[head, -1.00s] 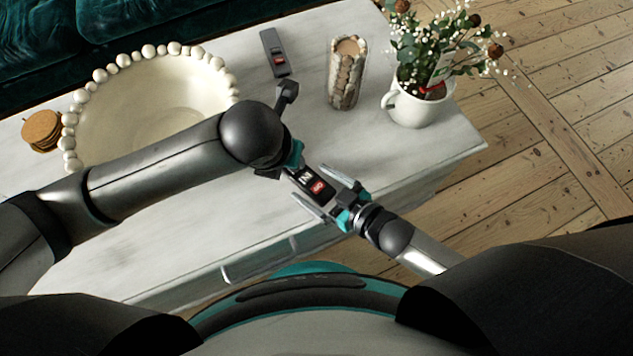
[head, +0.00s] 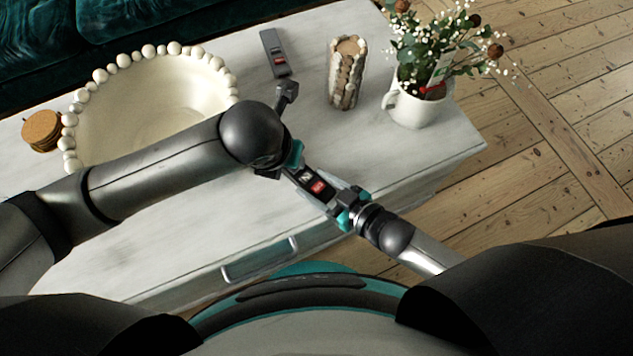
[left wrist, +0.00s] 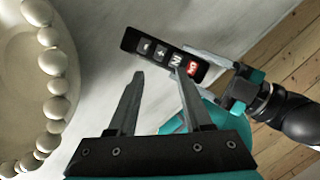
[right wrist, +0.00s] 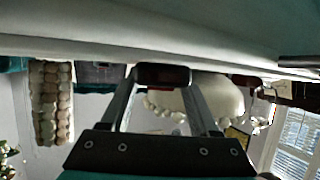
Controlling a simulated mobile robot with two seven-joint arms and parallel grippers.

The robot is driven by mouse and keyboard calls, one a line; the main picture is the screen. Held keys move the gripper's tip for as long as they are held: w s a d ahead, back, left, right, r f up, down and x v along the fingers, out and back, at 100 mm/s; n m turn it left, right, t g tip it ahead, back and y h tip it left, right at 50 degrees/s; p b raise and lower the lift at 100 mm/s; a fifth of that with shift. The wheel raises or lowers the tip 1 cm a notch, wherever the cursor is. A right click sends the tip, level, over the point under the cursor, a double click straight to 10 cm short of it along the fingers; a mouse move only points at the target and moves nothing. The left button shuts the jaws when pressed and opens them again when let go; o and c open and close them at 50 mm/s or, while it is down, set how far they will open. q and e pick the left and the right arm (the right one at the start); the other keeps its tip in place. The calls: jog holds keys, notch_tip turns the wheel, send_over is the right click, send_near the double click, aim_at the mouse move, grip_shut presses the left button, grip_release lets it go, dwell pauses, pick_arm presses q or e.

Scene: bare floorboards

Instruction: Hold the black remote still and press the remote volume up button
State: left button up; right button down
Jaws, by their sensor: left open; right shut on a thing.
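The black remote (head: 313,184) is near the front right of the white table, its near end between the fingers of my right gripper (head: 328,195), which is shut on it. In the left wrist view the remote (left wrist: 135,42) shows minus, plus, a lettered button and a red one; the plus button (left wrist: 160,53) is second from the far end. In the right wrist view the remote (right wrist: 163,75) is end-on between the fingertips. My left gripper (left wrist: 160,72) is open and empty, its right fingertip close to the remote; whether they touch is unclear. The left arm hides the remote's far end in the head view.
On the white table (head: 200,232) stand a beaded bowl (head: 150,95), brown coasters (head: 42,130), a second remote (head: 274,52), a ridged candle holder (head: 345,75) and a white cup (head: 413,105) with flowers. The right front tabletop is clear.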

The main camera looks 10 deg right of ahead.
pick_arm(q)
jog(key=shift+c, duration=0.2)
grip_shut()
dwell(0.4)
dwell(1.3)
